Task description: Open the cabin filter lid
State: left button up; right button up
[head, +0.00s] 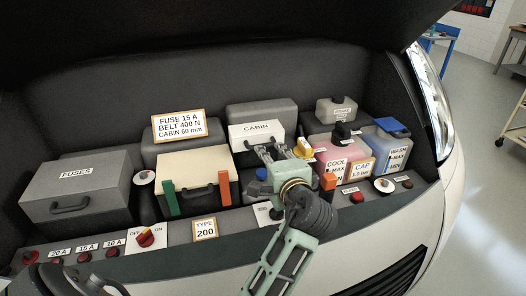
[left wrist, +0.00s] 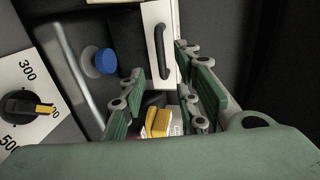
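The cabin filter lid (head: 250,130) is a white panel labelled CABIN on a grey housing at the back centre, and it looks shut. Its black bar handle (left wrist: 160,52) shows clearly in the left wrist view, but my fingers mostly cover it in the head view. My left gripper (head: 271,152) is just in front of the lid's lower right part. In the left wrist view its fingers (left wrist: 157,95) are apart with nothing held, and the handle lies beyond them, toward the top. I cannot tell whether a fingertip touches the lid. My right gripper is not in view.
A yellow grip (head: 303,147) stands close right of my gripper. A blue cap (left wrist: 105,61) and a rotary dial (left wrist: 27,108) lie to its left. A cream box (head: 192,165), a fuse box (head: 78,192) and a pink coolant tank (head: 335,157) crowd the bay. The raised hood overhangs it.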

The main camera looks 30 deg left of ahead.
aim_at(258, 139)
pick_arm(q)
jog(key=p+x, duration=0.1)
jog(key=x, duration=0.5)
jog(key=shift+w+a, duration=0.15)
jog(key=shift+a, duration=0.1)
jog(key=shift+c, duration=0.5)
grip_shut()
jog(key=shift+f, duration=0.1)
